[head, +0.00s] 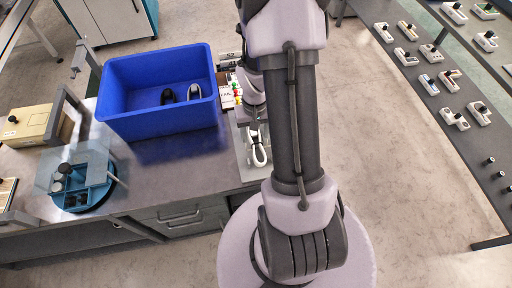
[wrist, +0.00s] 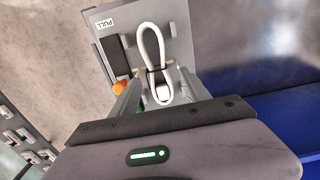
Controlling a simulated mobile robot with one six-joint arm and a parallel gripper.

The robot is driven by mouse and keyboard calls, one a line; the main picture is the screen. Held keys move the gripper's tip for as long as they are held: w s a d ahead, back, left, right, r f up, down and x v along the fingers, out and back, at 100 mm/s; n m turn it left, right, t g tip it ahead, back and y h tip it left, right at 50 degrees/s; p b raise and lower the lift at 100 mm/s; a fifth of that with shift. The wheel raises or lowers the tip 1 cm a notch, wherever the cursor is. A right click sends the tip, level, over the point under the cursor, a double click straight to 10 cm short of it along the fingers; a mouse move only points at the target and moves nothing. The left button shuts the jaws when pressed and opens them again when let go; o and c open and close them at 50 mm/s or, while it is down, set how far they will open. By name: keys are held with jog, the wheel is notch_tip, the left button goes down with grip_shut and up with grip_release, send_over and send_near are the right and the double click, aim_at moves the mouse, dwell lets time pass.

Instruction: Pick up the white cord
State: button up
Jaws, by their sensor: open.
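The white cord is a closed loop. In the wrist view the white cord (wrist: 141,42) lies against a light grey plate with a "PULL" label (wrist: 104,24), and its lower end meets a small white block (wrist: 162,93) between my fingers. In the head view the cord (head: 261,156) shows at the bench's right end, just left of my arm. My gripper (wrist: 157,82) is open, with one finger on each side of the cord's lower end. I cannot tell whether the fingers touch it. In the head view my arm hides much of the gripper.
A blue bin (head: 150,124) holding dark and grey items stands on the bench left of the cord. An orange knob (wrist: 119,87) is close to my left finger. A beige box (head: 28,125) and a clear-lidded teal container (head: 100,196) are further left.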

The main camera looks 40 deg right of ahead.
aim_at(257, 143)
jog(key=f+b, duration=0.1)
jog(key=f, duration=0.1)
jog(key=f+b, duration=0.1)
jog(key=f, duration=0.2)
jog(key=shift+s+d+b, duration=0.2)
jog(key=shift+b, duration=0.1)
jog(key=shift+r, duration=0.1)
jog(key=shift+c, duration=1)
grip_shut()
jog(key=shift+r, duration=0.1)
